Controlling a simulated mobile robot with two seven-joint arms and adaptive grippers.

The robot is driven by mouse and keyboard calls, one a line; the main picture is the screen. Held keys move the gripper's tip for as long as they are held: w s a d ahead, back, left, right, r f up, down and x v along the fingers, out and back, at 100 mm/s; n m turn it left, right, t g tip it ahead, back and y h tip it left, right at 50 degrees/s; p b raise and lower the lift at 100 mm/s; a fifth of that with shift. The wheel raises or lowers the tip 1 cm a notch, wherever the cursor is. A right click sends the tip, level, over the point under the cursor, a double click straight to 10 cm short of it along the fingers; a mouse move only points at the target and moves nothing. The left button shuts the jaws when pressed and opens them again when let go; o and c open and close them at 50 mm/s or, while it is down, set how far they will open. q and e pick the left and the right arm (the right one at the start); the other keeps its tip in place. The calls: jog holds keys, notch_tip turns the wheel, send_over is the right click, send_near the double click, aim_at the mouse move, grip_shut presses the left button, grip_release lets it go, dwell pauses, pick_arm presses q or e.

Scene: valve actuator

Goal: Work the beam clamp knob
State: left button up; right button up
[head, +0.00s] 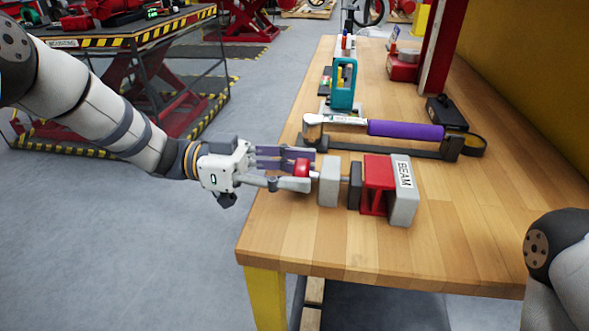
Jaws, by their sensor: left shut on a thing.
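The beam clamp (328,186) stands near the front left part of the wooden workbench. It has grey blocks, a dark plate, and a red beam piece (376,186) beside a grey block (404,192) labelled BEAM. A red knob (301,168) sits at the clamp's left end. My left gripper (294,170) reaches in from the left and is shut on the red knob, with its fingers partly hiding it. My right arm shows at the lower right edge, but its gripper is out of view.
Behind the clamp on the workbench (470,230) lies a purple-handled tool (405,130) on a dark holder. A teal frame-shaped tool (343,84) stands farther back. A black box (446,113) and a red post (442,50) are at the right. The bench front is clear.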

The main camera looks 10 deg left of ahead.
pick_arm(q)
jog(key=m+p, duration=0.1)
jog(key=m, duration=0.3)
jog(key=shift+s+m, duration=0.1)
jog(key=shift+m, duration=0.2)
jog(key=m, duration=0.4)
jog(key=shift+p, duration=0.3)
pick_arm(e)
jog(key=shift+w+r+t, duration=0.4)
jog(key=shift+w+r, duration=0.65)
pick_arm(q)
jog(key=shift+f+m, duration=0.1)
jog(key=shift+m, duration=0.2)
jog(key=o, duration=1.2)
jog(key=shift+c, duration=0.2)
